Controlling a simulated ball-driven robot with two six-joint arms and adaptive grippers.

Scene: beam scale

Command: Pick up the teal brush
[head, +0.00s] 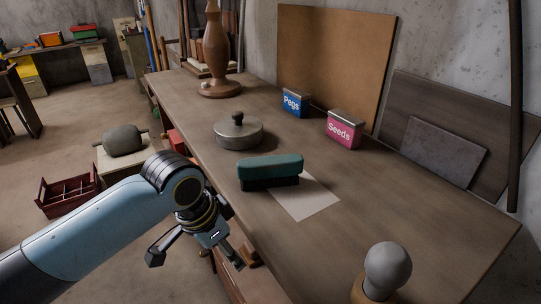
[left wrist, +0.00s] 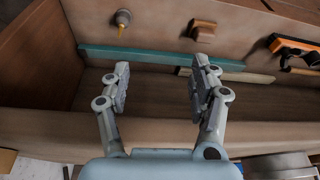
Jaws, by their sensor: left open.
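The teal brush (head: 270,167) lies on the workbench (head: 400,212) in the head view, teal back up and dark bristles down, partly over a pale sheet (head: 308,199). My left gripper (head: 198,257) is in front of the bench edge, lower left of the brush and apart from it. It is open, with nothing between its fingers. In the left wrist view the open fingers (left wrist: 160,86) are over a brown wooden recess with a long teal strip (left wrist: 150,54); I cannot tell that this strip is the brush. My right gripper is not in view.
A lidded round pot (head: 238,132) stands behind the brush. A blue Pegs tin (head: 294,103) and a pink Seeds tin (head: 342,130) stand further back. A grey knob-topped object (head: 386,268) is at the near right.

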